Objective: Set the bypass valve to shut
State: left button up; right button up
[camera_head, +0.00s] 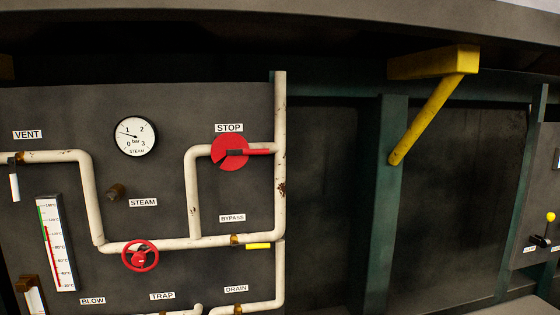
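The BYPASS label (232,217) is on the dark panel, above a horizontal run of cream pipe (180,244). Just below and right of the label, a small brass valve body (235,240) sits on that pipe. A yellow lever handle (258,246) extends right from it, roughly level and in line with the pipe. Neither of my grippers shows in the head view, and nothing touches the yellow handle.
A red disc with a red lever (232,152) is under the STOP label (229,128). A red handwheel (140,257) is left of the bypass valve. A round gauge (135,136) and thermometer (55,243) are on the panel. A yellow bracket (435,65) juts out at upper right.

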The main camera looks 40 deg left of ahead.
aim_at(253, 246)
jog(key=u, duration=1.4)
